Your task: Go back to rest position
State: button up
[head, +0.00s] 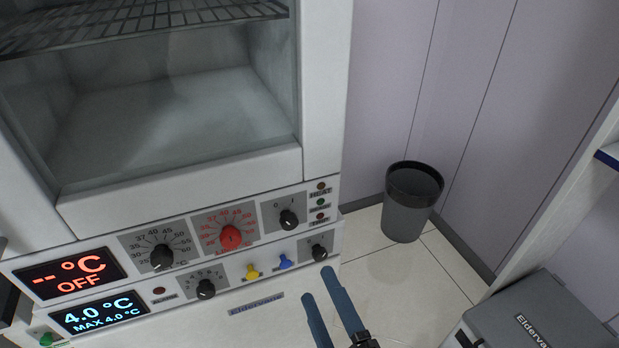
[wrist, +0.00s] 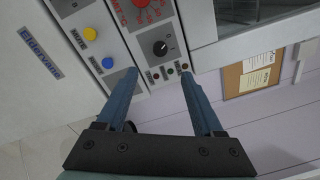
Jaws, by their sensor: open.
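My gripper (head: 326,299) shows at the bottom of the head view, with its two blue fingers apart and nothing between them. In the wrist view the gripper (wrist: 160,95) is also open and empty, pointing toward the control panel. The white incubator panel (head: 230,240) stands to the left of the fingers in the head view. It has a red dial (head: 230,238), black knobs, and yellow (head: 252,272) and blue (head: 285,262) buttons. In the wrist view the black 0/1 knob (wrist: 160,47) lies just beyond the space between the fingers. I see no contact with the panel.
The upper display (head: 70,275) reads "-- °C OFF"; the lower one (head: 100,312) reads "4.0 °C". A dark bin (head: 411,205) stands on the tiled floor by the wall. A grey Eldervane box (head: 545,318) is at the lower right. Floor between panel and box is free.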

jog(key=w+a+r+n+t, duration=0.25)
jog(key=r+n, duration=0.45)
jog(key=r, duration=0.5)
jog(key=w+a+r+n+t, duration=0.1)
jog(key=w+r+n, duration=0.45)
jog(key=r, duration=0.75)
jog(key=s+r+n+t+h, duration=0.2)
jog(key=s+r, duration=0.3)
jog(key=r, duration=0.6)
jog(key=s+r+n+t+h, duration=0.3)
jog(key=s+r+n+t, duration=0.1)
jog(key=r, duration=0.6)
jog(key=shift+s+a+r+n, duration=0.2)
jog(key=shift+s+r+n, duration=0.2)
jog(key=shift+s+n, duration=0.45)
jog(key=r+p, duration=0.5)
jog(key=p, duration=0.1)
jog(key=r+p, duration=1.1)
jog(key=shift+w+r+p, duration=0.35)
jog(key=shift+r+p, duration=0.05)
